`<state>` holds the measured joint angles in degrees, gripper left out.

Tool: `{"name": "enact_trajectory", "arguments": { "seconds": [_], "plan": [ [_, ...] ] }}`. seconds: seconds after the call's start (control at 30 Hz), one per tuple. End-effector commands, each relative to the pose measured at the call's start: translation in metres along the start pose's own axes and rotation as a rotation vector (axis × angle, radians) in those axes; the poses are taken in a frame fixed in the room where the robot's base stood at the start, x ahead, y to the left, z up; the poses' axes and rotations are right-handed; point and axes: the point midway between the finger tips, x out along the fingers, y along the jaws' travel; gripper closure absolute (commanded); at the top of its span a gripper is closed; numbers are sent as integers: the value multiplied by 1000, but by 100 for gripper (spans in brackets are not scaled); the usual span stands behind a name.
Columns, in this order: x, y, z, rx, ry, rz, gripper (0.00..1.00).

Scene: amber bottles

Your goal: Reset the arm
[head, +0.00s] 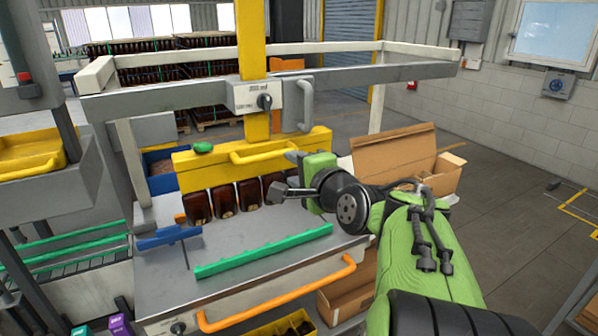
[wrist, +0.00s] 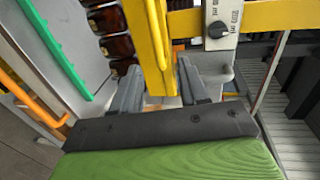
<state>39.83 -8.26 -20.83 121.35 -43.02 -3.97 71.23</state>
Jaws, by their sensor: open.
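My green arm comes in from the lower right of the head view. My gripper (head: 286,174) is at its end, in front of the right part of the yellow bar (head: 190,170) that runs above the bottles. In the wrist view my gripper (wrist: 160,88) has its two grey fingers apart, with nothing held. The yellow bar (wrist: 150,40) shows in the gap between them; I cannot tell whether they touch it. Several amber bottles (head: 223,201) stand in a row under the bar. They also show at the top of the wrist view (wrist: 117,46).
A green toothed strip (head: 262,252) and a blue clamp (head: 160,238) are on the grey worktop (head: 165,285). An orange rail (head: 280,305) runs along its front. A control box with a knob (head: 258,97) hangs above. An open cardboard box (head: 385,165) stands behind my arm.

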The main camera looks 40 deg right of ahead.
Motion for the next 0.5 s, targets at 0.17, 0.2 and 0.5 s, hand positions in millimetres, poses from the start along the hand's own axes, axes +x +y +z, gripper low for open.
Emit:
{"name": "enact_trajectory", "arguments": {
  "seconds": [0.17, 0.2, 0.5],
  "plan": [
    [0, 1, 0, 0, -1, 1, 56],
    [0, 1, 0, 0, -1, 1, 56],
    [0, 4, 11, -34, -20, 21, 56]
  ]
}}
